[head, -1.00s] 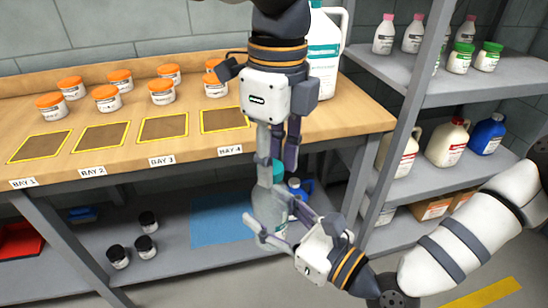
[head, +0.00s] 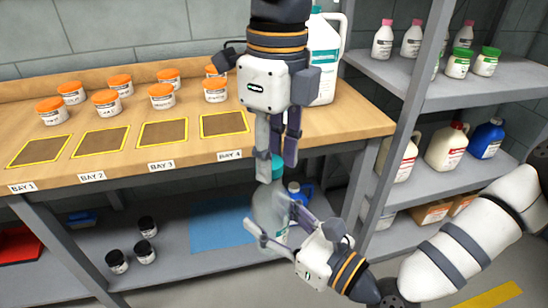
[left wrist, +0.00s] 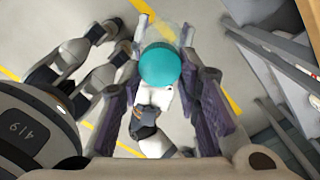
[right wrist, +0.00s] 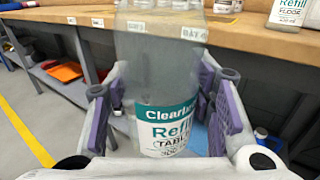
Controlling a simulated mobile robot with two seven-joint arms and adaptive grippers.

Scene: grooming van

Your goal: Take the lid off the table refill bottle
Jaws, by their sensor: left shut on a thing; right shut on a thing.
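The table refill bottle (head: 268,208) is translucent with a teal label, in front of the bench below the worktop edge. My right gripper (head: 270,222) is shut around its body; the right wrist view shows the label (right wrist: 168,125) between the fingers. The teal lid (head: 278,166) is at the bottle's top, between the fingers of my left gripper (head: 273,172), which points down from above. In the left wrist view the round lid (left wrist: 165,65) sits between both fingers with the clear bottle beyond it. I cannot tell whether a gap separates lid and bottle.
The worktop (head: 190,165) carries several orange-lidded jars and a large white jug (head: 324,60). A shelf rack (head: 440,90) with bottles stands at the right. Dark-lidded jars (head: 117,260) and a blue mat (head: 215,222) are on the lower shelf.

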